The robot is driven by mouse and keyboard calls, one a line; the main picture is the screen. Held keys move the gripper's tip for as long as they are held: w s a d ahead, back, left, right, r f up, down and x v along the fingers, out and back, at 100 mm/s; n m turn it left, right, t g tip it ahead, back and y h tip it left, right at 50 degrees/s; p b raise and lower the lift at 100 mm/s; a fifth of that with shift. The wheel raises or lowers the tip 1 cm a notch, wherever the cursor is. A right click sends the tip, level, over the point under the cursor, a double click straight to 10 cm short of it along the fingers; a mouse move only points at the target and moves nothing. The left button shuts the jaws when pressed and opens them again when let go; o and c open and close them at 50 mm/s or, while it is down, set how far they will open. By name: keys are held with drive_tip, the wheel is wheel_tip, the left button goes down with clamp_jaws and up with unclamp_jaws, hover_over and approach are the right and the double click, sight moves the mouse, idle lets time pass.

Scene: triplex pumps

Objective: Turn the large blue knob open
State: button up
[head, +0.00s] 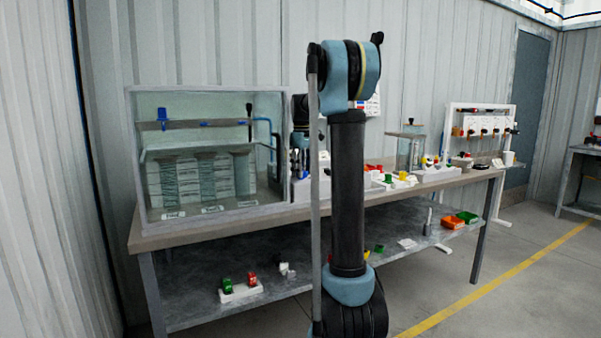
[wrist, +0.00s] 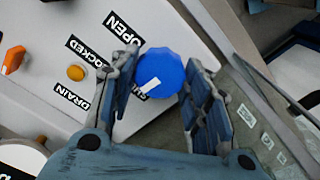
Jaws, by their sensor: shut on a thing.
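The large blue knob (wrist: 162,75) sits on a white panel (wrist: 55,20) in the wrist view, seen from above. A white pointer mark on it points down and left, close to a partly covered label. An OPEN label (wrist: 122,29) lies up and left of the knob. My gripper (wrist: 162,66) has its two blue-grey fingers on either side of the knob, shut on it. In the head view my gripper (head: 300,165) is at the bench beside the glass tank, partly behind my arm; the knob cannot be made out there.
In the wrist view, LOCKED and DRAIN labels, a yellow-orange button (wrist: 76,73) and an orange knob (wrist: 13,59) are left of my fingers. The glass tank (head: 205,155) stands on the bench (head: 340,200) left of my arm. Several small coloured fittings lie to the right.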

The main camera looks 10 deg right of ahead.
drive_tip(key=m, duration=1.2)
drive_tip(key=shift+m, duration=0.3)
drive_tip(key=shift+w+m, duration=0.1)
drive_tip(key=shift+m, duration=1.8)
drive_tip(key=o, duration=1.1)
drive_tip(key=shift+c, duration=0.2)
drive_tip(key=shift+r, duration=0.1)
wheel_tip(320, 180, up, 12)
